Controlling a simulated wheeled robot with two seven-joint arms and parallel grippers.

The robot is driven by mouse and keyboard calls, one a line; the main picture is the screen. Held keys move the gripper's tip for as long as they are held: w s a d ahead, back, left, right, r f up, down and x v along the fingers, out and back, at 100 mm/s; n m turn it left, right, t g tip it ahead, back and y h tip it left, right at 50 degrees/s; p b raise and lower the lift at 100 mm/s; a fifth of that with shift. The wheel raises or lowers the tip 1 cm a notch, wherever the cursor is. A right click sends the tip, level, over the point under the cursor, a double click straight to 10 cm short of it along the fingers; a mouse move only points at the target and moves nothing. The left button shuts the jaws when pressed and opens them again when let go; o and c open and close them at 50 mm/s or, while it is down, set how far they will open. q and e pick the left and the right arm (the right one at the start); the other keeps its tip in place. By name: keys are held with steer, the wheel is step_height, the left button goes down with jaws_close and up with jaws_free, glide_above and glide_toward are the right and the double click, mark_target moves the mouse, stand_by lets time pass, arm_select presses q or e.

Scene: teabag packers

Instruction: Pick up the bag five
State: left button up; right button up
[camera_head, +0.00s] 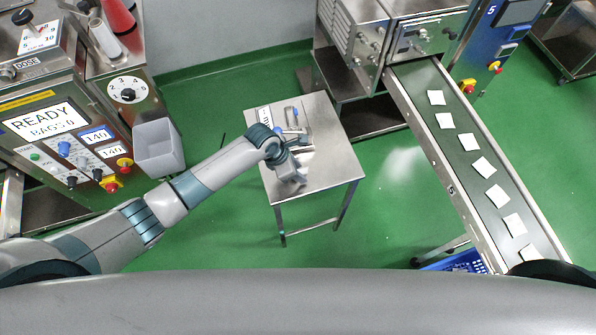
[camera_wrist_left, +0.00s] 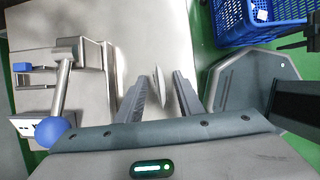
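Several small white square bags lie in a row on the conveyor belt, one of them near its middle (camera_head: 484,167); I read no numbers on them. My left gripper (camera_head: 297,178) is low over the small steel table (camera_head: 335,165). In the left wrist view its two dark fingers (camera_wrist_left: 159,98) stand apart. A thin pale thing (camera_wrist_left: 160,87) shows edge-on between them, perhaps a bag; I see a gap on its left side and cannot tell whether it touches the right finger. My right gripper is not in view.
A steel device with a blue-knobbed lever (camera_wrist_left: 57,130) stands on the table. A blue crate (camera_head: 462,262) is beside the conveyor (camera_head: 451,190). A machine with a READY display (camera_head: 45,120) and a grey bin (camera_head: 158,148) are at left. Green floor lies open between table and conveyor.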

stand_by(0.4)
arm_select(q)
jaws_close()
steer(key=shift+r, duration=0.1)
steer(key=shift+r, duration=0.55)
steer(key=r, duration=0.1)
steer(key=r+b, duration=0.1)
steer(key=s+r, duration=0.1)
steer(key=shift+d, duration=0.25)
steer(key=s+d+r+b, duration=0.2)
steer(key=s+d+r, duration=0.2)
steer(key=s, duration=0.5)
step_height(320, 180, up, 3)
steer(key=shift+s+d+f, duration=0.1)
steer(key=shift+s+d, duration=0.15)
steer(key=shift+d, duration=0.1)
steer(key=shift+w+a, duration=0.1)
